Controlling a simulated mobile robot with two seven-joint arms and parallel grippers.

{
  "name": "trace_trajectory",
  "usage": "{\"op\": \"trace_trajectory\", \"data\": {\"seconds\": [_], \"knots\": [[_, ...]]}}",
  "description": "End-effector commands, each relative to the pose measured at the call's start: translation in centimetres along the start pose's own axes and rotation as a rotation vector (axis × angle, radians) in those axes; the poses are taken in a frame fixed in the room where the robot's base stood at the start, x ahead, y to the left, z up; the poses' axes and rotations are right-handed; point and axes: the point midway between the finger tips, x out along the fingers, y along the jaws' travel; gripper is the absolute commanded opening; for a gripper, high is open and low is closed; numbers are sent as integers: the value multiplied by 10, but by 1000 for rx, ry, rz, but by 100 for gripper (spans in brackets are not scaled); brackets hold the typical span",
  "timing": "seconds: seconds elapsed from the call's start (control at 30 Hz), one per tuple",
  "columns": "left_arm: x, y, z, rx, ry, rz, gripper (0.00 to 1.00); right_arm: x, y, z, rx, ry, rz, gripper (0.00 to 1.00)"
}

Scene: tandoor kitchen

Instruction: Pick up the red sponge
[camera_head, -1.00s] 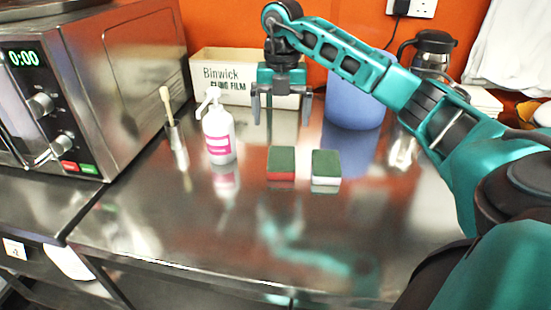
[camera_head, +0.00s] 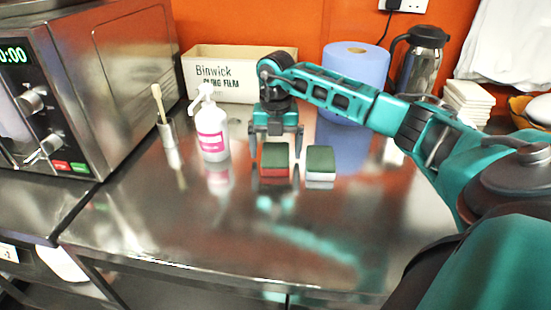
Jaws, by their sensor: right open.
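The red sponge (camera_head: 274,172) has a dark green top and red sides and lies on the steel counter near its middle. A second sponge (camera_head: 320,164), green on top with white sides, lies just to its right. My right gripper (camera_head: 276,151) points down, open, with its fingers on either side of the red sponge's far part. The left finger is beside the sponge's left edge and the right finger is near the gap between the two sponges. I cannot tell whether the fingers touch the sponge. My left gripper is not in view.
A white pump bottle (camera_head: 211,130) and a small holder with a brush (camera_head: 165,118) stand to the left. A microwave (camera_head: 85,80) is at far left. A box (camera_head: 228,80), blue roll (camera_head: 352,80) and flask (camera_head: 420,62) stand behind. The front counter is clear.

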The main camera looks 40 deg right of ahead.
Motion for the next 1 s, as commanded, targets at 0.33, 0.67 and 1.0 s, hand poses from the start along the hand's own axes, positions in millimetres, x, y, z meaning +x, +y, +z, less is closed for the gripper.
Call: {"op": "trace_trajectory", "data": {"seconds": [0.33, 0.67, 1.0], "knots": [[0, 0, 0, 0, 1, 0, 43, 0, 0, 0, 0, 1, 0, 71], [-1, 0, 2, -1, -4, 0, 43, -1, 0, 0, 0, 1, 0, 40], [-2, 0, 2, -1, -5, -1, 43, -5, 0, 0, 0, 0, 1, 40]]}}
